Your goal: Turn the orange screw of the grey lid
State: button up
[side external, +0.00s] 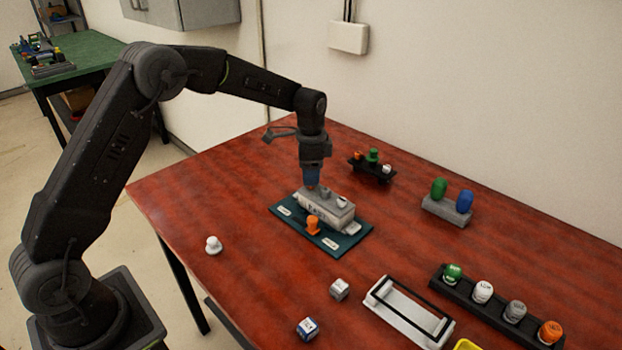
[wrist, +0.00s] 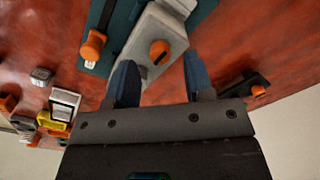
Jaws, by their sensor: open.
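The grey lid (side external: 338,212) sits on the dark teal plate (side external: 283,222) near the middle of the red table. In the wrist view the grey lid (wrist: 168,27) carries the orange screw (wrist: 159,51), a round orange head with a dark slot. My gripper (side external: 312,180) points down over the left end of the lid in the side view. In the wrist view its two blue fingers are apart, and the screw shows just beyond the gap between the fingertips (wrist: 158,64). The screw is mostly hidden by my gripper in the side view. I cannot tell whether a finger touches it.
An orange-topped piece (side external: 312,225) stands on the plate close to the lid. A dark holder (side external: 372,168), a grey stand (side external: 447,211) with green and blue pegs, and a black rack (side external: 500,306) stand beyond. A white knob (side external: 214,245) and small cubes lie nearer.

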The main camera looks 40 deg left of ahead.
aim_at(311, 189)
jog(key=shift+f, duration=1.25)
jog(key=shift+c, duration=0.4)
grip_shut()
